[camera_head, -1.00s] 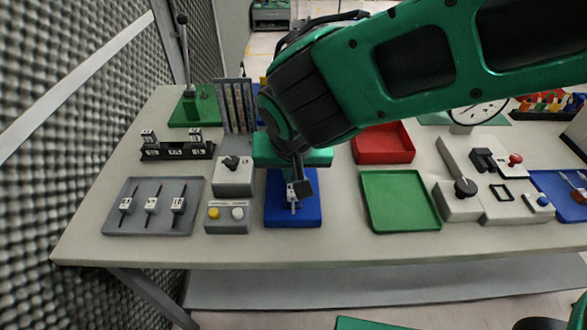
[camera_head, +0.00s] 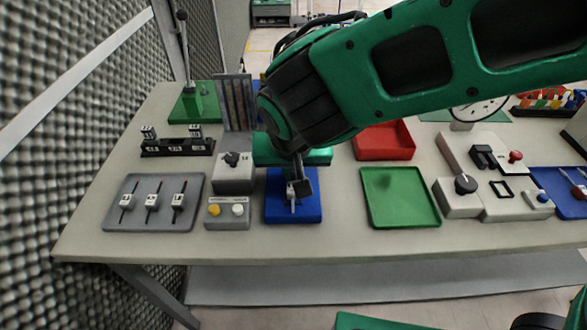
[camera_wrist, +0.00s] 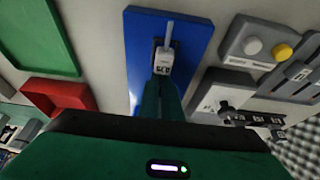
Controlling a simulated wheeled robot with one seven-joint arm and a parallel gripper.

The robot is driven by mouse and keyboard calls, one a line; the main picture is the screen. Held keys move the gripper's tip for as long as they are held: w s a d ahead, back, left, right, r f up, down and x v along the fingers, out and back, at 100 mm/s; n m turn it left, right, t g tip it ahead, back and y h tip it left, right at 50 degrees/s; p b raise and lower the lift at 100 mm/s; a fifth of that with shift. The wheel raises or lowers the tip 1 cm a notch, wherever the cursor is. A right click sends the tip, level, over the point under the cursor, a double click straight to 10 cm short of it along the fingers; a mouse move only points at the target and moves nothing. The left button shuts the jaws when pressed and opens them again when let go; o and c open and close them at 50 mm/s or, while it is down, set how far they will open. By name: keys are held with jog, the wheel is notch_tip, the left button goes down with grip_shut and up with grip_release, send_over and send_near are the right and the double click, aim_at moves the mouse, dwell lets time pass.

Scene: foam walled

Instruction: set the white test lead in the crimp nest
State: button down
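The white test lead (camera_wrist: 164,62) shows over the blue block (camera_wrist: 140,40) in the wrist view, with a small printed label and a pale thin end pointing away from my gripper. The blue block also stands in the head view (camera_head: 309,212), with the lead's white part (camera_head: 291,193) over it. A dark fitting on the block, which looks like the crimp nest, lies around the lead. My gripper (camera_wrist: 163,88) points down at the block, its fingers close together at the lead's label end. They look shut on it. I cannot tell whether the lead is fully seated.
A green tray (camera_head: 372,219) and a red tray (camera_head: 383,154) lie to the right. Bare tabletop shows between block and green tray.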

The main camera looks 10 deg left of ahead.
jog(key=shift+f, duration=0.3)
jog(key=c, duration=1.9)
grip_release()
jog(key=v, duration=1)
jog(key=shift+r, duration=0.3)
jog(key=shift+s, duration=0.15)
